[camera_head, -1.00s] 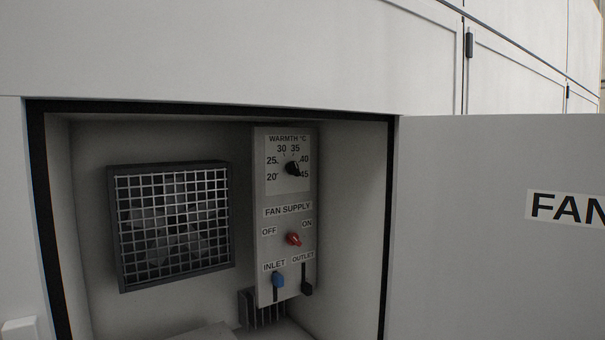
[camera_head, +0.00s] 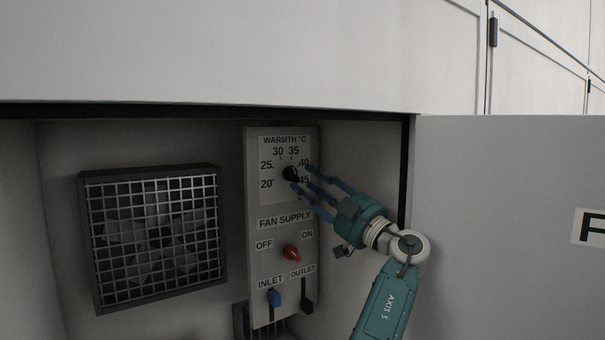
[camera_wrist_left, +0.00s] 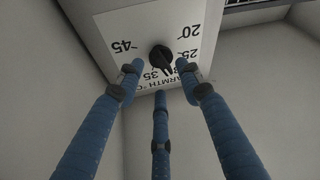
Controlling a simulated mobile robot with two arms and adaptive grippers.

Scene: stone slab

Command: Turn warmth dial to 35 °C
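The black warmth dial (camera_head: 290,173) sits on the upper part of the grey control panel (camera_head: 251,205), with a scale from 20 to 45 around it. It also shows in the left wrist view (camera_wrist_left: 161,57), where the scale appears upside down. I cannot tell its exact setting. My left gripper (camera_head: 304,179) is at the dial's lower right, with its blue fingers reaching toward it. In the left wrist view its three fingers (camera_wrist_left: 160,76) are spread and empty, with the dial just beyond the tips. Fingers hide part of the scale. My right gripper is not in view.
Below the dial are a red fan supply knob (camera_head: 291,252), a blue inlet slider (camera_head: 274,297) and a black outlet slider (camera_head: 307,296). A grilled fan (camera_head: 152,238) stands left in the recess. The open door (camera_head: 510,170) is on the right.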

